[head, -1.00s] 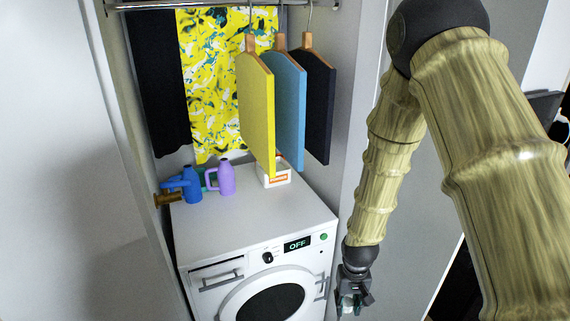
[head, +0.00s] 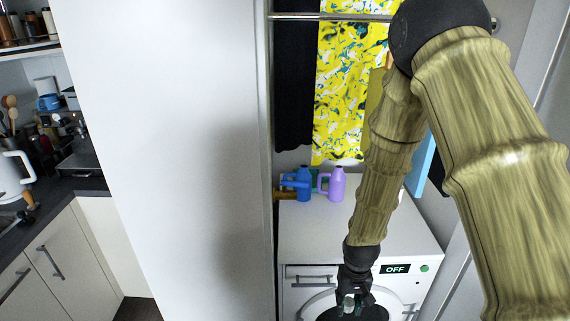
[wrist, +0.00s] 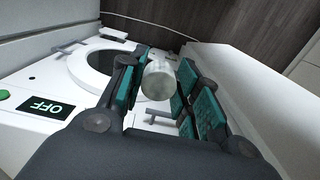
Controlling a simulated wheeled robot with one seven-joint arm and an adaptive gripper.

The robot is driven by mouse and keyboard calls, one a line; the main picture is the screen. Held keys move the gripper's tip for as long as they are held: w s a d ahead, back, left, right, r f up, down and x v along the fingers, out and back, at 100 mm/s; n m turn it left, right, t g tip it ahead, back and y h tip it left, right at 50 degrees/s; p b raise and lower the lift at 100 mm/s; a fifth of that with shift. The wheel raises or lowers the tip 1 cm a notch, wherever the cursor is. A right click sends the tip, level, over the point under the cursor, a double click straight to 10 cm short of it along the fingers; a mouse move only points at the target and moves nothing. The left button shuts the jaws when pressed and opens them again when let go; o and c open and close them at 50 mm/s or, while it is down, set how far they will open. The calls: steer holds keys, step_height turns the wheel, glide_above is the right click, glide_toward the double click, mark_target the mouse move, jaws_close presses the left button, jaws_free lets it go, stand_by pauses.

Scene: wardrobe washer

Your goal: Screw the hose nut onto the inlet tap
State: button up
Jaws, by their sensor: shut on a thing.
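My gripper (head: 352,302) hangs in front of the washer's door, its fingers pointing down in the head view. It is shut on a pale, round-ended cylindrical piece (wrist: 157,80), which sits between the teal finger pads in the wrist view. I cannot tell for sure that this piece is the hose nut, and no hose shows on it. A brown, brass-like fitting (head: 286,195), probably the inlet tap, sticks out from the left wall by the washer's top. It is well behind and left of my gripper. Its far end is partly hidden by the blue jug.
The white washer (head: 330,237) reads OFF. A blue jug (head: 304,185) and a purple jug (head: 337,185) stand on its top near the tap. A tall white panel (head: 190,160) borders the alcove on the left. Garments hang above. A kitchen counter (head: 40,225) is further left.

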mark_target(350, 303)
step_height(350, 303, up, 10)
steer(key=p, duration=0.8)
steer(key=shift+a, duration=0.1)
steer(key=shift+d, duration=0.25)
steer(key=d+p, duration=0.1)
steer(key=d, duration=0.5)
steer(key=shift+d, duration=0.3)
stand_by(0.4)
stand_by(0.4)
